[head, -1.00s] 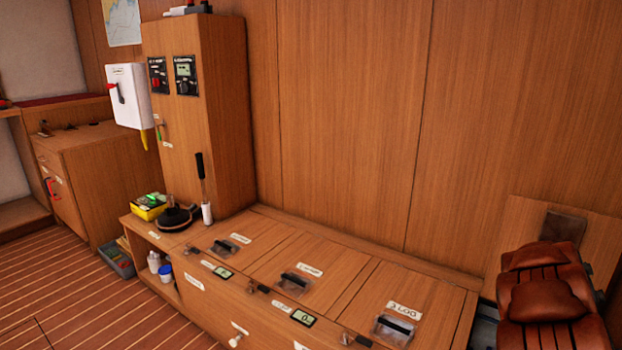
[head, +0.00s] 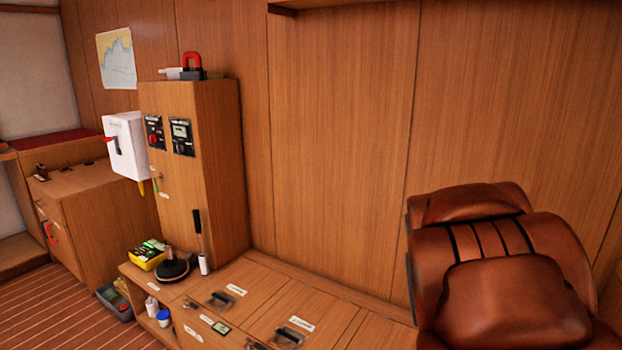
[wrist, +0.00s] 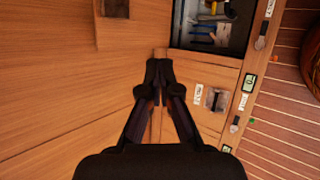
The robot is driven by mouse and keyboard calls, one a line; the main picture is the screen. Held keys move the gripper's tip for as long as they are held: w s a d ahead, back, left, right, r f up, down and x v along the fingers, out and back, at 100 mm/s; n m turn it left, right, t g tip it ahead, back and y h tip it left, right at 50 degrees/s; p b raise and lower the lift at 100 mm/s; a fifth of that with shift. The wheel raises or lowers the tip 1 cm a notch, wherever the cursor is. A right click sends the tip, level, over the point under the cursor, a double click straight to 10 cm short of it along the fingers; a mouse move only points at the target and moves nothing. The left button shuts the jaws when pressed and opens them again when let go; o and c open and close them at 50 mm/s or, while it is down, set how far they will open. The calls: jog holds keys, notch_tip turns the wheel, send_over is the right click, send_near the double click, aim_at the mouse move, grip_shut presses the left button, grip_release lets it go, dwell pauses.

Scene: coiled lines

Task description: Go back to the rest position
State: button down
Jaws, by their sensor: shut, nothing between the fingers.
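My gripper (wrist: 157,72) shows in the wrist view, its two dark fingers brought together at the tips with nothing between them. It hangs over the wooden locker tops, apart from anything it could hold. An open compartment (wrist: 215,25) with tools inside lies ahead and to the right of the fingertips. My gripper does not show in the head view.
A brown leather chair (head: 500,270) fills the lower right of the head view, hiding part of the lockers (head: 270,300). A tall wooden cabinet (head: 215,160) stands left of centre, with a red-handled item (head: 193,64) on top. Striped floor (head: 60,310) is open at lower left.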

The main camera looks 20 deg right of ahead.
jog(key=s+a+r+m+g+y+p, duration=0.1)
jog(key=s+a+r+m+y+p, duration=0.1)
jog(key=s+a, duration=0.4)
jog(key=s+a+r+m+g+y+p, duration=0.1)
jog(key=s+a+r+m+y+p, duration=0.2)
jog(key=a, duration=1.4)
jog(key=s+a+r+m+g+y+p, duration=0.1)
jog(key=s+a+r+m+y+p, duration=0.1)
jog(key=s+a+p, duration=0.4)
jog(key=s+a+r+y, duration=0.1)
jog(key=s+a, duration=0.3)
jog(key=a, duration=0.1)
jog(key=shift+a+r+m+y+p, duration=0.15)
jog(key=shift+r+m+y+p, duration=0.15)
jog(key=shift+m+p, duration=0.1)
